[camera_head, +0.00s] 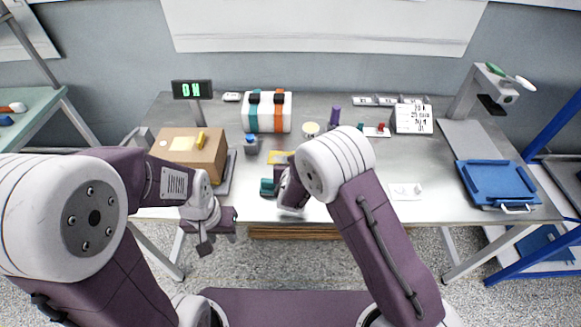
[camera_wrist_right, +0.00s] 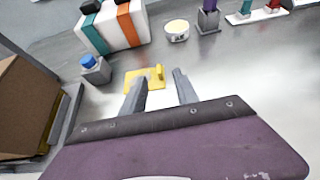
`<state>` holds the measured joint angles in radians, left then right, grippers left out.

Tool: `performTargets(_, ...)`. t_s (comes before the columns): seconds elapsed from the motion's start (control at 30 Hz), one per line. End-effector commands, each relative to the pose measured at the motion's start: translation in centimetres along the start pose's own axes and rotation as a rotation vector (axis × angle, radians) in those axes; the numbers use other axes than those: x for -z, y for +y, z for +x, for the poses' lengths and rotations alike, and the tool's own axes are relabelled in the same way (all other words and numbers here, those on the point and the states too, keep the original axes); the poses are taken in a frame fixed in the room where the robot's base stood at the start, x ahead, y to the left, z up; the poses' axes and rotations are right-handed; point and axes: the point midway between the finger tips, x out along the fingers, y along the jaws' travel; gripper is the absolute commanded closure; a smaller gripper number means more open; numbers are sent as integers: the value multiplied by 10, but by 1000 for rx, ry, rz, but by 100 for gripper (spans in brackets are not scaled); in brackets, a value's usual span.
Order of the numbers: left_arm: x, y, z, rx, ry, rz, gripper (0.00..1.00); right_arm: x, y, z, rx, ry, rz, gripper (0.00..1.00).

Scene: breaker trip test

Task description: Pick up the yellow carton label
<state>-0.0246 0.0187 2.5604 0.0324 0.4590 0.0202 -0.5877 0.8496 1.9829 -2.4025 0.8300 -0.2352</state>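The yellow carton label (camera_wrist_right: 143,80) lies flat on the grey table, with a small upright yellow tab; in the head view its yellow edge (camera_head: 278,157) shows beside my right arm. My right gripper (camera_wrist_right: 163,82) is open and empty, its two fingers apart and pointing toward the label and its tab; whether they touch it I cannot tell. In the head view my right arm mostly hides this gripper. My left gripper (camera_head: 205,245) hangs at the table's front edge, left of centre, away from the label; its finger opening is unclear.
A brown carton (camera_head: 205,155) with a yellow piece on top stands left. A blue-topped grey block (camera_wrist_right: 95,70), a white box with teal and orange bands (camera_head: 267,112) and a round tub (camera_wrist_right: 177,30) surround the label. A blue tray (camera_head: 497,180) lies right.

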Motion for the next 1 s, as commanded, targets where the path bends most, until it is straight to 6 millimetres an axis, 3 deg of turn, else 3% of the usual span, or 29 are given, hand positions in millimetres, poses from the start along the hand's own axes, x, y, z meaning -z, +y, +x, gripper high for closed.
performTargets(0.17, 0, 0, 3, 0, 0, 0, 64, 6, 8, 1, -14, 3, -9, 64)
performTargets(0.4, 0, 0, -2, 0, 0, 0, 64, 6, 7, 34, -11, 3, -7, 64)
performTargets(0.57, 0, 0, -2, 0, 0, 0, 64, 7, 7, 40, -12, 4, -8, 64)
performTargets(0.8, 1, 0, -7, 0, 0, 0, 64, 12, 4, 80, -10, 2, -5, 64)
performTargets(1.0, 1, 0, -7, 0, 0, 0, 64, 12, 5, 90, -12, 2, -6, 64)
